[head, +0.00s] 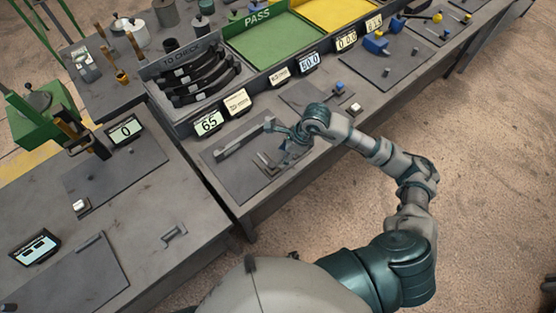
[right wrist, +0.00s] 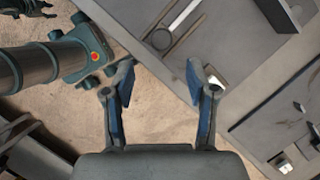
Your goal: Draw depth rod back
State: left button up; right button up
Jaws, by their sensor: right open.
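A grey measuring tool (head: 265,163) with a flat base and a slim part lies on the dark mat on the bench, just left of my right gripper (head: 288,141). In the right wrist view the tool shows at the top, with a round dark knob (right wrist: 160,39) and a thin bright rod-like strip (right wrist: 184,16). I cannot tell for certain which part is the depth rod. My right gripper is open and empty in the right wrist view (right wrist: 160,72); its fingers are apart from the tool. My left gripper is out of view.
A long grey bar (head: 240,139) lies behind the tool. A display reading 65 (head: 208,122) and a paper card (head: 237,102) stand behind the mat. A rack of dark curved parts (head: 200,75) and a green PASS tray (head: 275,38) are farther back. The bench front edge is near.

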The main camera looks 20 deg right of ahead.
jog(key=shift+v, duration=2.2)
